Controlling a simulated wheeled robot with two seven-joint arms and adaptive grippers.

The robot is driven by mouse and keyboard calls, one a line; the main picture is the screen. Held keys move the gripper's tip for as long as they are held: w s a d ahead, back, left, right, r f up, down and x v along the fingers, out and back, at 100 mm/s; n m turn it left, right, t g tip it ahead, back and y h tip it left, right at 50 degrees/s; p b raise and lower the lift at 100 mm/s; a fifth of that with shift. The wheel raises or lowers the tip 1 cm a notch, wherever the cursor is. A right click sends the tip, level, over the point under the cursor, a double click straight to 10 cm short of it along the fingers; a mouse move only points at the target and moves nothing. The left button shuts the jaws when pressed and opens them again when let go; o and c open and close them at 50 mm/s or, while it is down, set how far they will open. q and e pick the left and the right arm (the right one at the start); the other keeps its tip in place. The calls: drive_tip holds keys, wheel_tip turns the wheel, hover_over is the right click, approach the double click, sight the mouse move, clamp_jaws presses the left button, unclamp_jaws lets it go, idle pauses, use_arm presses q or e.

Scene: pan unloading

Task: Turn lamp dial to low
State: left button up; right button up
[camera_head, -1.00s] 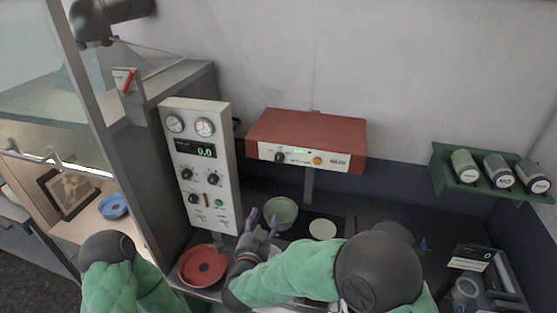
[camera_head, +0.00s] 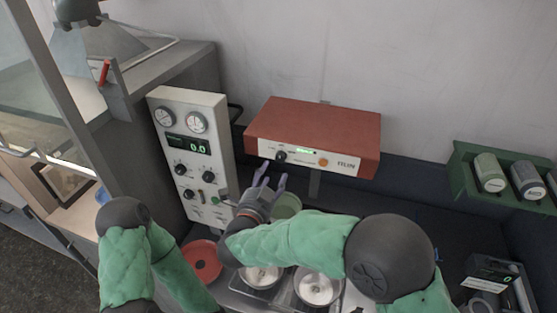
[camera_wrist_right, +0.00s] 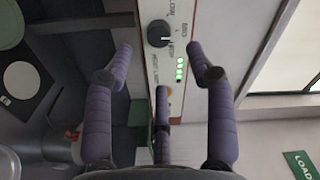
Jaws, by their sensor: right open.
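The lamp is a red box (camera_head: 315,125) with a white front panel, at the back middle in the head view. Its black dial (camera_head: 281,157) sits at the left of that panel, beside a small green display and an orange button. In the right wrist view the dial (camera_wrist_right: 159,33) shows at the top, with printed markings around it. My right gripper (camera_head: 272,176) is open and empty just below and in front of the dial. In the wrist view its purple fingers (camera_wrist_right: 161,75) are spread, with the dial beyond them, apart from the tips. My left gripper is out of view.
A white control panel (camera_head: 218,140) with gauges and knobs stands left of the lamp. A red round dish (camera_head: 201,261) and two metal pans (camera_head: 317,288) lie below. A green bowl (camera_head: 287,206) is behind my right gripper. A green rack (camera_head: 465,172) holds canisters at right.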

sight(280, 160)
drive_tip(key=p+x, duration=0.1)
drive_tip(key=x, duration=0.6)
drive_tip(key=shift+f, duration=0.15)
clamp_jaws()
